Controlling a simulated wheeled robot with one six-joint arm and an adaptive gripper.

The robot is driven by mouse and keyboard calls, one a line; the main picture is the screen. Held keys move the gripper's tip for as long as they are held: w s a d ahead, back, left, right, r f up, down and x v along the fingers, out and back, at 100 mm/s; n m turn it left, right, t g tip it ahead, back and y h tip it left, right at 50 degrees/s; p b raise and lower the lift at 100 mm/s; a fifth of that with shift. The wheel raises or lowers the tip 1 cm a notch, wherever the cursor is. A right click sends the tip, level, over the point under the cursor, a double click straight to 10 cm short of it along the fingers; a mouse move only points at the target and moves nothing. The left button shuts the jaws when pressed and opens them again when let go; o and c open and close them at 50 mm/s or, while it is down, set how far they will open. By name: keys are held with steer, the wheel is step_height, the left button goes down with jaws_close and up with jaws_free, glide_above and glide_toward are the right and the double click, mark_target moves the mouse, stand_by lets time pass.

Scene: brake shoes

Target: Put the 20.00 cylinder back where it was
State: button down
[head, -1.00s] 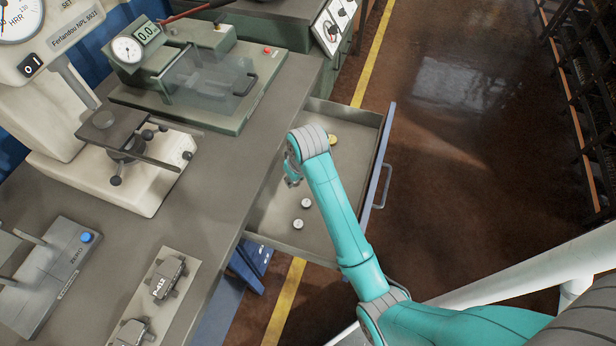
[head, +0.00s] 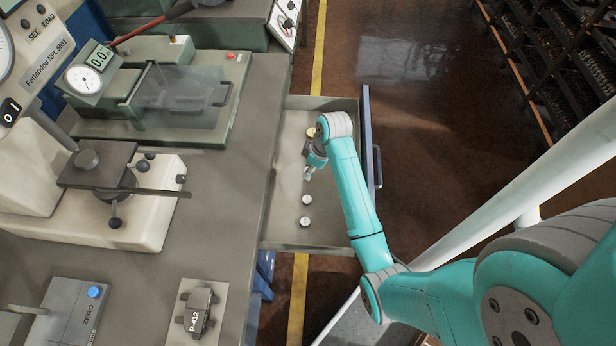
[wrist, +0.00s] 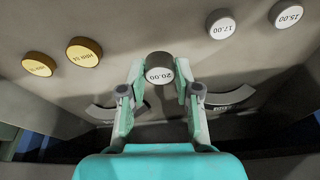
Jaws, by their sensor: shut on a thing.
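The 20.00 cylinder (wrist: 159,68) is a short grey cylinder with its number on a pale top face, in the middle of the wrist view. My gripper (wrist: 160,78) is shut on it, one finger on each side. In the head view my gripper (head: 309,172) is inside the open drawer (head: 285,232), beyond two white-topped cylinders. The held cylinder is hard to make out there. In the wrist view it is between the gold discs and the 17.00 cylinder. I cannot tell whether it touches the drawer floor.
The 17.00 cylinder (wrist: 220,24) and 15.00 cylinder (wrist: 286,14) stand to the right in the wrist view. Two gold discs (wrist: 85,53) (wrist: 39,64) are to the left. The drawer front (head: 369,130) and the bench (head: 225,200) flank my arm.

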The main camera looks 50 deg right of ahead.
mark_target(310, 182)
steer(key=shift+f, duration=2.35)
steer(key=shift+f, duration=0.15)
steer(key=c, duration=0.8)
jaws_free()
steer(key=v, duration=1.2)
steer(key=shift+a, duration=0.1)
